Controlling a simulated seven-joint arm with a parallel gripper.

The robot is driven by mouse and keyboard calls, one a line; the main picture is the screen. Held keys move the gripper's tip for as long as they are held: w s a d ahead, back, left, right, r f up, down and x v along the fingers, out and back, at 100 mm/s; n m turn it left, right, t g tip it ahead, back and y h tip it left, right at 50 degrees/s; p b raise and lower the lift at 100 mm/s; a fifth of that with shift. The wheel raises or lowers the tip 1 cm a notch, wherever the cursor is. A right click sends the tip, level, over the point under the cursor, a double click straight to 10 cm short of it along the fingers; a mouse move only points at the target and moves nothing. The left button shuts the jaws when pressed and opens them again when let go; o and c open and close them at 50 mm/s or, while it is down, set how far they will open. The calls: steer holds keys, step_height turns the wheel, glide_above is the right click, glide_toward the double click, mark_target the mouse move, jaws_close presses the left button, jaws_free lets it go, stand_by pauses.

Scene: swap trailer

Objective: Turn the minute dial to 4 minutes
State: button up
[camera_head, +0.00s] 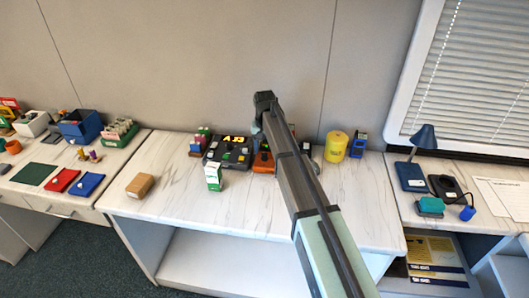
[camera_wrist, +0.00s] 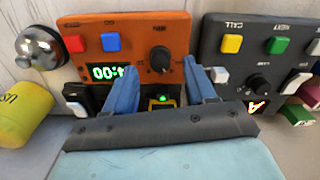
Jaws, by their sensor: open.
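The orange timer box (camera_wrist: 130,30) is upside down in the wrist view, with a black dial (camera_wrist: 160,60) that has a pointer line. Its green display (camera_wrist: 105,72) shows two zeros; the remaining digit is upside down beside my finger and I cannot read it surely. My gripper (camera_wrist: 159,66) is open, with one blue finger on each side of the dial's near area; I cannot tell whether they touch it. In the head view the orange box (camera_head: 263,161) is mostly hidden behind my arm, and my fingertips are hidden.
A red button (camera_wrist: 74,43) and a blue button (camera_wrist: 110,41) sit on the box. A dark button panel (camera_wrist: 265,60) is close on the right, a silver bell (camera_wrist: 40,47) and yellow can (camera_wrist: 22,112) on the left. A green-white carton (camera_head: 213,177) stands in front.

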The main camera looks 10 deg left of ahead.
mark_target(265, 154)
step_height(265, 154, up, 11)
stand_by(0.4)
